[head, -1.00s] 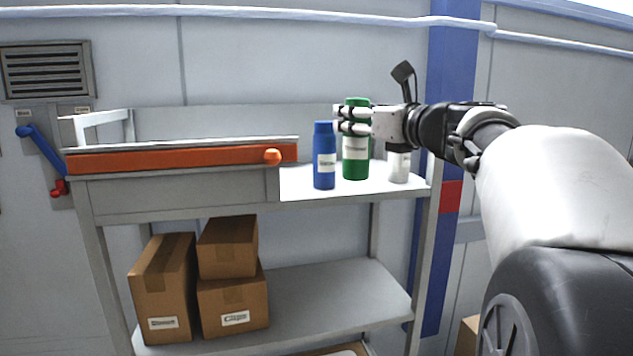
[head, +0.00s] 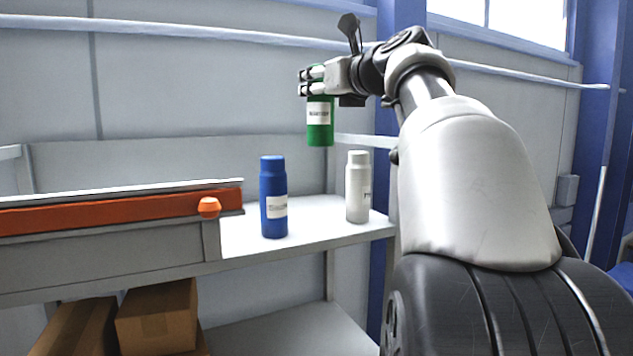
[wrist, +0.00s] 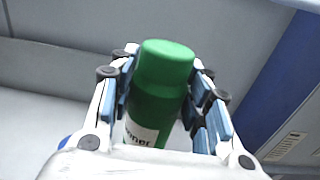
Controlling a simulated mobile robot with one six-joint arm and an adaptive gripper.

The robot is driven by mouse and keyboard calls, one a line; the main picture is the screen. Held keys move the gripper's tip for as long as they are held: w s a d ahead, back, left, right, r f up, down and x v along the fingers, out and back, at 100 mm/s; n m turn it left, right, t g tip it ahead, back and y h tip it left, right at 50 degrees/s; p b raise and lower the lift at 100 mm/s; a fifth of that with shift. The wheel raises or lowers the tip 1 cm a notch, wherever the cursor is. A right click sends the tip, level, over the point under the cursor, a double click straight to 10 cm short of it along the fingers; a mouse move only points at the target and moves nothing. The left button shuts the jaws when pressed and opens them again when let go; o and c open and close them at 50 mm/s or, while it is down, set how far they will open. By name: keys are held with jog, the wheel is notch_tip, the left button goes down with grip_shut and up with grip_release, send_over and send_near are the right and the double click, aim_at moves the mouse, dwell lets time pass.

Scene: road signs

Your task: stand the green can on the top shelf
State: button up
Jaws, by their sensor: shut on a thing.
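The green can (head: 320,131) has a white label and hangs upright in my gripper (head: 312,82), clear above the shelf. My gripper is shut around its upper part. In the wrist view the green can (wrist: 160,85) sits between the two fingers of my gripper (wrist: 165,95). The top shelf (head: 300,238) of the grey rack is below the can. A blue bottle (head: 273,205) and a white bottle (head: 358,190) stand on it, with bare surface between them.
An orange drawer-like bar with a round knob (head: 208,207) borders the shelf on the left. Cardboard boxes (head: 157,318) sit on the lower shelf. A blue post (head: 383,250) stands behind the rack's right end.

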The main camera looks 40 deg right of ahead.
aim_at(318, 115)
jog(key=f, duration=0.3)
jog(key=w+f, duration=0.1)
jog(key=f, duration=0.2)
jog(key=shift+w+d, duration=0.15)
jog(key=f, duration=0.2)
jog(key=f+b, duration=0.1)
jog(key=f, duration=0.3)
jog(key=shift+s+f+b, duration=0.2)
jog(key=shift+s+b, duration=0.15)
jog(key=shift+b, duration=0.05)
jog(key=shift+w+f+b, duration=0.2)
jog(key=shift+f+b, duration=0.65)
jog(key=shift+f, duration=1.6)
jog(key=shift+f, duration=0.15)
jog(key=o, duration=1.4)
